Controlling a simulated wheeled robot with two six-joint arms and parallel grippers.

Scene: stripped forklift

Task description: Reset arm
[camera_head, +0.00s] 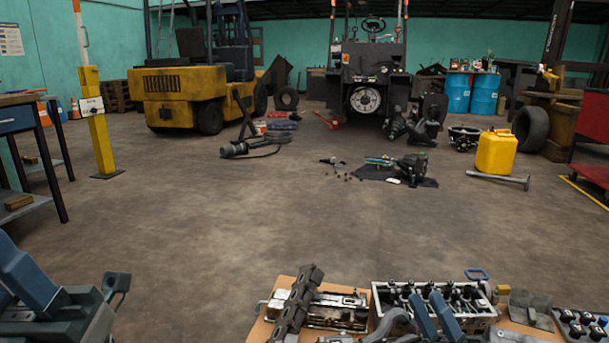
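My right gripper (427,302) shows at the bottom edge, right of centre, as two blue fingers with a gap between their tips. It looks open, with nothing visible between the fingers. It is in front of a grey metal engine block (440,291) on the workbench; I cannot tell whether it touches anything. Blue parts of my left arm (25,278) come in at the lower left corner. They lie against a dark grey-green block-like thing (60,318). The fingertips of the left gripper cannot be made out.
A wooden-topped bench (262,328) with engine parts lies close in front. A blue-edged table (15,118) and yellow post (96,135) stand left. A yellow forklift (180,97), stripped machine (365,75), yellow can (496,153) and red cart (592,140) are farther off.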

